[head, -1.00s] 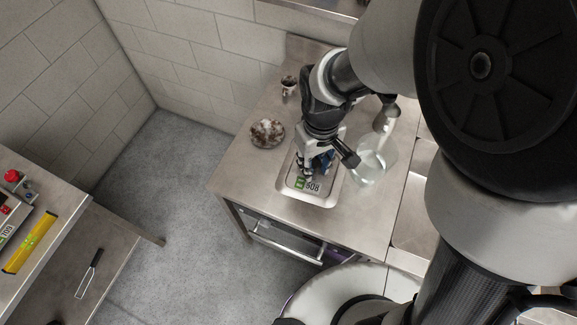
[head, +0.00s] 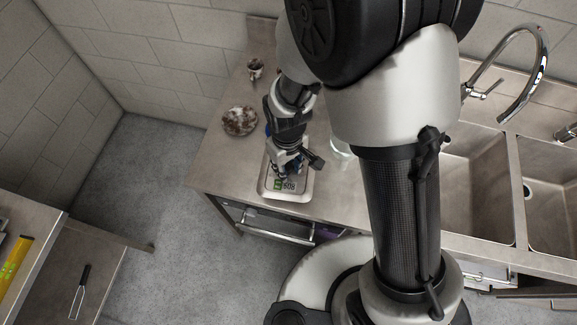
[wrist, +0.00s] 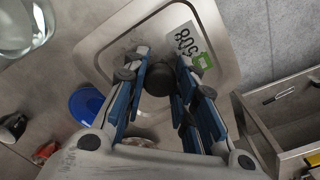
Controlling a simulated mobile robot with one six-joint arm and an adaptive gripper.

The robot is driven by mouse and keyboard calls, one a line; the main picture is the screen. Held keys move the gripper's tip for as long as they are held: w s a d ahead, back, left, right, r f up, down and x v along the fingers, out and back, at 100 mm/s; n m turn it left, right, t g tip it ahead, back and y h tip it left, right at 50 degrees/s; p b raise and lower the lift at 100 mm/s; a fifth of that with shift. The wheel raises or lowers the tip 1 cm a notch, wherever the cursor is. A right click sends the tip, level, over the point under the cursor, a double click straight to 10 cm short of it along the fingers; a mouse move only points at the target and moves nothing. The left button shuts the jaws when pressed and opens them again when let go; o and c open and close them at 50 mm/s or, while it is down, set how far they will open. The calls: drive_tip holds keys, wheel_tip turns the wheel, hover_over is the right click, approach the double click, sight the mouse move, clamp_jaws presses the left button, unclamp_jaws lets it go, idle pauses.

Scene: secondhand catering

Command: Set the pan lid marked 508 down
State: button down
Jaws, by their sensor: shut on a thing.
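The pan lid marked 508 (head: 270,193) is a rectangular metal lid with rounded corners and a white and green label. In the head view it is over the steel counter (head: 215,170), close to the front edge. In the wrist view the lid (wrist: 118,38) fills the upper middle, and its label reads 508. My gripper (wrist: 158,80) is shut on the lid's dark knob, with a blue-padded finger on each side. My gripper (head: 284,172) is above the lid in the head view. I cannot tell whether the lid's underside touches the counter.
A clear glass vessel (wrist: 22,25) stands close beside the lid. A brown-and-white mottled round object (head: 240,121) and a small cup (head: 255,69) are farther back. A blue round thing (wrist: 86,104) lies nearby. Sink basins (head: 480,185) are at right.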

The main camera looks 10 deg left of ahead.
drive_tip(key=shift+f+b, duration=0.55)
drive_tip(key=shift+f, duration=3.05)
drive_tip(key=shift+f+b, duration=0.3)
drive_tip(key=c, duration=1.3)
unclamp_jaws()
drive_tip(key=shift+r, duration=0.15)
